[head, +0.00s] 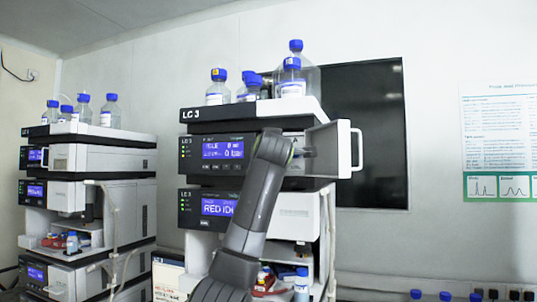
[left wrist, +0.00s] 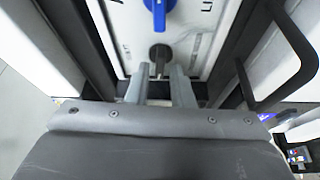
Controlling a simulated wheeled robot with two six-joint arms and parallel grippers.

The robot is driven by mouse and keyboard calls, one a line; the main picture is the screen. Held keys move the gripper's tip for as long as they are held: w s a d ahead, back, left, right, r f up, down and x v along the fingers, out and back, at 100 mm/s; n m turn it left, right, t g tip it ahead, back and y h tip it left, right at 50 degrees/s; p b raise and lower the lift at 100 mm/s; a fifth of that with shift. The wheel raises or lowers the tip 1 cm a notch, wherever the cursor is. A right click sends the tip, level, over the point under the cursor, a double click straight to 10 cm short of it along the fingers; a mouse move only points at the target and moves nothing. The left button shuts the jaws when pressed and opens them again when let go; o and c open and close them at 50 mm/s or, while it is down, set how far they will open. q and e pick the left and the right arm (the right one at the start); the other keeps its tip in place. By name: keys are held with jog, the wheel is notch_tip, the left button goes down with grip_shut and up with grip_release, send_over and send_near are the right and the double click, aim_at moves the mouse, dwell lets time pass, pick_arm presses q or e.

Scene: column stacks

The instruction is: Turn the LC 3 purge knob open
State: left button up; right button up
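The LC 3 stack (head: 262,113) stands in the middle of the head view. The door (head: 322,150) of its upper module is swung open to the right. My left arm reaches up across the stack, and my left gripper (head: 306,153) is at that module's opening, partly hidden by the arm. In the left wrist view, a white panel (left wrist: 190,35) carries a blue knob (left wrist: 158,8), cut off by the top edge, and a grey metal fitting (left wrist: 159,53) below it. My left gripper (left wrist: 160,75) has its fingers apart below the blue knob, close to the fitting. I see nothing held.
A dark door handle (left wrist: 290,55) stands close on the right in the left wrist view. Bottles with blue caps (head: 292,78) sit on top of the stack. Another stack (head: 85,165) stands at left. Tubing hangs right of the LC 3 modules.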

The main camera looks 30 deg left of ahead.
pick_arm(q)
jog(key=shift+o, duration=0.5)
jog(key=shift+s+d, duration=0.15)
jog(key=b+v, duration=0.7)
jog(key=v, duration=1)
jog(key=shift+f, duration=0.1)
